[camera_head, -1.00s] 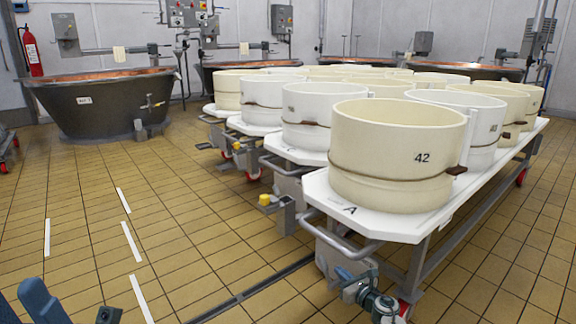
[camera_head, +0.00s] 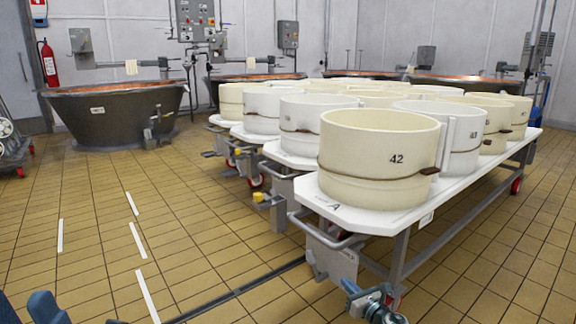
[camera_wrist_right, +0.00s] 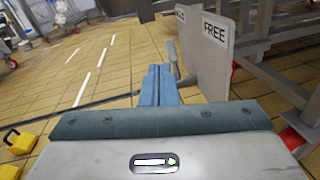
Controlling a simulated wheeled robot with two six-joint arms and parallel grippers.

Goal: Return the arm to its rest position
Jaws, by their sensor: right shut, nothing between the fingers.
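My right gripper (camera_head: 350,286) shows at the bottom of the head view, in front of the near end of the white-topped mould table (camera_head: 318,200). Its blue fingers are shut with nothing between them. In the right wrist view the closed fingers (camera_wrist_right: 158,86) point ahead over the tiled floor, beside a grey plate reading FREE (camera_wrist_right: 214,36). A dark blue part of mine shows at the lower left of the head view. My left gripper's fingers are not visible.
Cream and white moulds, the nearest marked 42 (camera_head: 378,160), stand on parallel wheeled tables. A copper-lined vat (camera_head: 112,118) stands at the back left. The tiled floor (camera_head: 90,210) left of the tables is clear. A yellow-capped part (camera_wrist_right: 18,140) lies left in the wrist view.

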